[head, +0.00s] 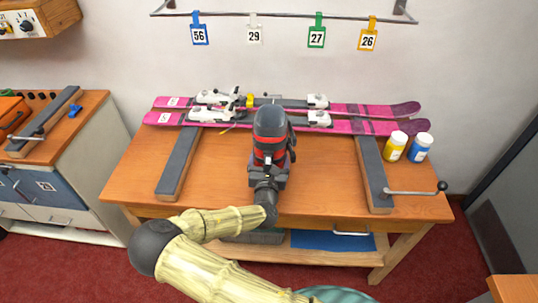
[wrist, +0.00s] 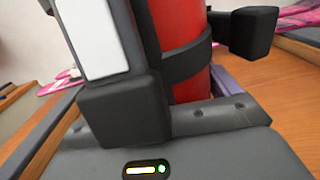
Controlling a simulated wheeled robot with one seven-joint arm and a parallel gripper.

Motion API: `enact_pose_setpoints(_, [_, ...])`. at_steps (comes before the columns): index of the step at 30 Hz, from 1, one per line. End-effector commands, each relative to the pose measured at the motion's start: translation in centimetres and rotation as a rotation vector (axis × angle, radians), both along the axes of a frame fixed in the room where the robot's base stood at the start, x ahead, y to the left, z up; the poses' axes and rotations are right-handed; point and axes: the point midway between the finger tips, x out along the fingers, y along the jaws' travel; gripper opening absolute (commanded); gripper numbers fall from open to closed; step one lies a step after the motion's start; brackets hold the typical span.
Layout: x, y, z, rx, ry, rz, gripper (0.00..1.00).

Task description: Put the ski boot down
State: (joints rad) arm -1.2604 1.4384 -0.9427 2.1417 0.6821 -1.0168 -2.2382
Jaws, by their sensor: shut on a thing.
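The ski boot (head: 270,122) is dark grey with red bands and stands roughly upright over the middle of the bench (head: 222,172). My gripper (head: 270,160) is shut on the boot from the near side. In the wrist view the boot's red shell (wrist: 186,82) fills the space between the dark fingers of my gripper (wrist: 185,60). The boot's sole is hidden behind my gripper, so I cannot tell whether it touches the bench top.
Two pink skis (head: 372,126) with white bindings lie across the back, over two dark-topped rails (head: 178,162). Yellow (head: 395,147) and blue-white bottles (head: 420,147) stand at the right, near a crank handle (head: 418,192). Bare wood lies either side of the boot.

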Motion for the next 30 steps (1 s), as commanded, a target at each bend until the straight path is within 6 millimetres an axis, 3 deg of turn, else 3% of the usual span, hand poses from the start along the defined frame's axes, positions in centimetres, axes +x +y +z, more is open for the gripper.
enact_pose_setpoints(8, [3.4,-0.2,0.4,0.003,-0.007,-0.001,0.31])
enact_pose_setpoints(12, [3.2,-0.1,-0.9,0.001,-0.005,0.001,0.31])
enact_pose_setpoints(21, [3.2,-0.1,-1.2,0.002,-0.007,0.000,0.31])
enact_pose_setpoints(22, [3.1,-0.1,-1.5,0.000,0.000,-0.001,0.94])
enact_pose_setpoints(23, [3.1,-0.2,-1.5,0.000,0.000,-0.001,1.00])
enact_pose_setpoints(30, [3.0,-0.1,-1.5,0.001,0.000,-0.001,1.00])
